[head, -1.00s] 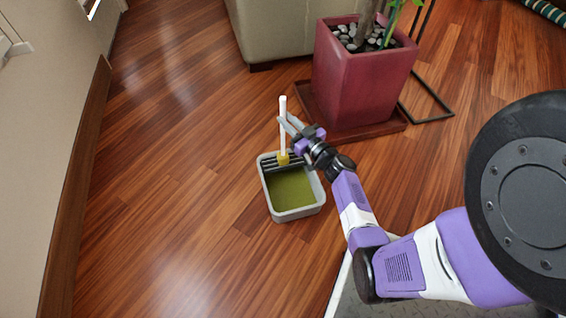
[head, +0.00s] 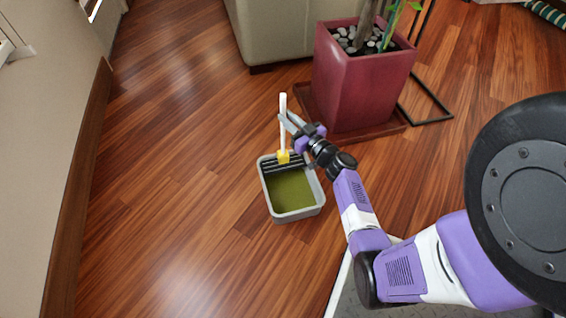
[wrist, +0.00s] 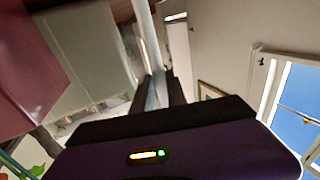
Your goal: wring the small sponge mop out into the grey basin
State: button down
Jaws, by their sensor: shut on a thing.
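The small sponge mop has a white handle (head: 283,122) and a yellow sponge head (head: 283,157). It stands upright, its head at the dark slatted rack (head: 272,167) at the far end of the grey basin (head: 298,215). Whether the sponge presses on the slats or hovers just over them I cannot tell. Greenish water (head: 290,191) fills the basin's open part. My gripper (head: 284,120) is shut on the mop's handle, above the rack. In the wrist view the white handle (wrist: 147,35) runs up between my gripper's fingers (wrist: 160,92); the mop head is hidden there.
A red planter (head: 362,80) on a dark red tray (head: 385,130) stands just behind and right of the basin. A beige sofa (head: 268,32) is behind. Bare wooden floor lies left and in front of the basin.

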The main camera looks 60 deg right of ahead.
notch_tip(320, 180, up, 8)
jog(key=p, duration=0.4)
jog(key=shift+r, duration=0.15)
jog(key=shift+d, duration=0.1)
dwell(0.6)
